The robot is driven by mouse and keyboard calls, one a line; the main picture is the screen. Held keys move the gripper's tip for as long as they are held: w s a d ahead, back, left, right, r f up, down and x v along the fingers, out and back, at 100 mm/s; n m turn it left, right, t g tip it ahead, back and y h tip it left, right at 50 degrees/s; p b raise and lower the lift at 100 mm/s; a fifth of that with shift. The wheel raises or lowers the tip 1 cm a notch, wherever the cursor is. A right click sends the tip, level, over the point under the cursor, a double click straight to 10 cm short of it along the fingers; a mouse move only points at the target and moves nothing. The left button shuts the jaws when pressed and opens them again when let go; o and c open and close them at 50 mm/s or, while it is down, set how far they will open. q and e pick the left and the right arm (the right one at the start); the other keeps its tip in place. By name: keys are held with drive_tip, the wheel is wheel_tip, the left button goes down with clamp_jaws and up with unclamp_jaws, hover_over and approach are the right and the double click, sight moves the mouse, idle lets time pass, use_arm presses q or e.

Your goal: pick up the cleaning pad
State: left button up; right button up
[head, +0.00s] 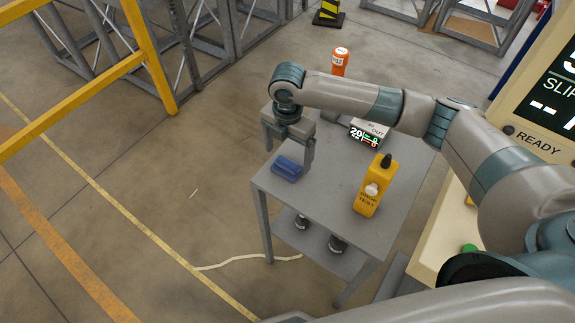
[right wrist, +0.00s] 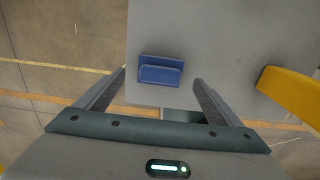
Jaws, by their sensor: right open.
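The cleaning pad is a small blue block (head: 287,168) lying near the left edge of the grey table (head: 330,210). In the right wrist view the blue pad (right wrist: 160,70) lies near the table's edge, ahead of and between the lines of my two fingers. My right gripper (head: 289,151) points down, open and empty, just above and behind the pad in the head view. The fingers look apart from the pad, though the exact height gap is hard to tell. My left gripper is not in view.
A yellow tester (head: 368,193) stands on the table right of the pad, also at the right in the wrist view (right wrist: 290,92). A display box (head: 368,131) and an orange bottle (head: 340,61) stand farther back. A yellow rail (head: 148,55) is at left.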

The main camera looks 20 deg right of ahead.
sight(288, 162)
drive_tip(key=shift+f+p, duration=0.7)
drive_tip(key=shift+f, duration=1.45)
drive_tip(key=c, duration=1.2)
